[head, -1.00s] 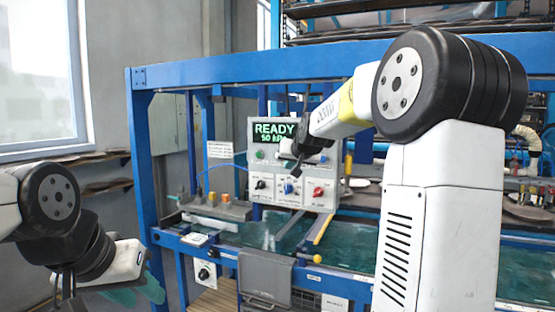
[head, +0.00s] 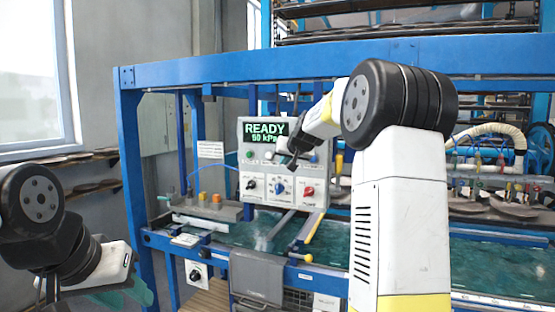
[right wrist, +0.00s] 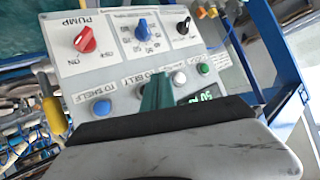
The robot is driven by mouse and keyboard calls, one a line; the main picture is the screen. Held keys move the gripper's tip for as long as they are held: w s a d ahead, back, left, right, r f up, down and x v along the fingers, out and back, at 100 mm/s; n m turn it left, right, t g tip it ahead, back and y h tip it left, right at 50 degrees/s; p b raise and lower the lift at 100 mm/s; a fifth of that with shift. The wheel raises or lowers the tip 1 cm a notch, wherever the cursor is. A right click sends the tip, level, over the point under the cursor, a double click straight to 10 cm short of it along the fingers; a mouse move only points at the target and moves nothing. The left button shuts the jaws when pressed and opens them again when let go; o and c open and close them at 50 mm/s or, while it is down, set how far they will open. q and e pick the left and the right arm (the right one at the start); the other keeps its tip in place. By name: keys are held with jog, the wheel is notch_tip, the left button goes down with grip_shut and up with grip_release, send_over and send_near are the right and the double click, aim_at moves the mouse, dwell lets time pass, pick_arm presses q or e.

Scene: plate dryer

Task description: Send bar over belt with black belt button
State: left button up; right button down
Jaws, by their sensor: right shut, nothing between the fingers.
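The black belt button sits between white and blue, mostly hidden behind my right gripper's green fingers. My right gripper (right wrist: 156,95) is shut and empty in front of that spot; I cannot tell whether it touches. Its dark end covers part of the panel in the head view. My left gripper (head: 138,291) hangs at lower left, away from the panel; its jaw opening is unclear.
Below the buttons are a black knob (head: 251,184), a blue knob (head: 280,188) and a red pump knob (head: 308,191). A blue beam (head: 330,68) crosses above my right arm.

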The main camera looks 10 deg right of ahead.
jog(key=shift+w+d, duration=0.8)
jog(key=shift+w, duration=0.3)
jog(key=shift+w, duration=0.1)
dwell(1.2)
jog(key=shift+w+d, duration=0.2)
jog(key=shift+w, duration=0.05)
